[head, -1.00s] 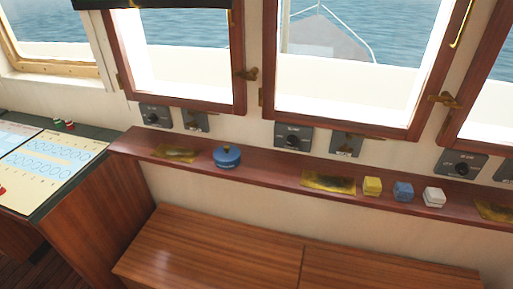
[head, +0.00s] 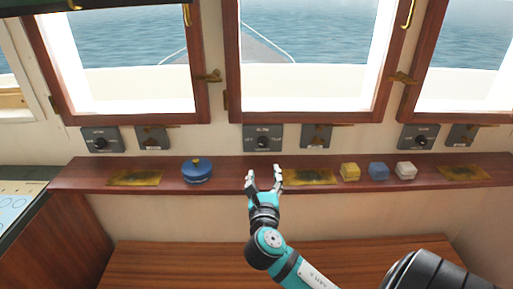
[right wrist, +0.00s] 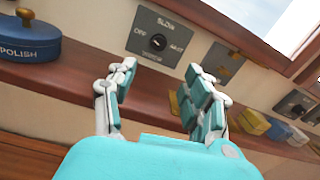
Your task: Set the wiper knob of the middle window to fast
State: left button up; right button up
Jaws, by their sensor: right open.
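The wiper knob (head: 262,142) of the middle window is a small dark round knob on a grey plate under that window. In the right wrist view the knob (right wrist: 157,42) is ringed by the labels OFF at left, SLOW on top and what looks like FAST at right. Its exact pointer direction is too small to tell. My right gripper (head: 264,175) is open and empty, its fingers pointing toward the wall just below the plate. In the right wrist view the fingertips (right wrist: 160,72) stand apart, short of the knob. My left gripper is not in view.
A wooden ledge (head: 225,178) runs below the plates, holding a blue polish tin (head: 197,170) at left and yellow (head: 350,172), blue (head: 378,171) and white (head: 405,171) blocks at right. A second grey plate (head: 316,136) sits right of the knob.

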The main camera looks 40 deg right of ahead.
aim_at(263, 145)
jog(key=x, duration=1.4)
jog(key=shift+w+d+p, duration=0.15)
jog(key=shift+w+p, duration=0.2)
jog(key=shift+p, duration=0.05)
jog(key=shift+f, duration=0.1)
grip_shut()
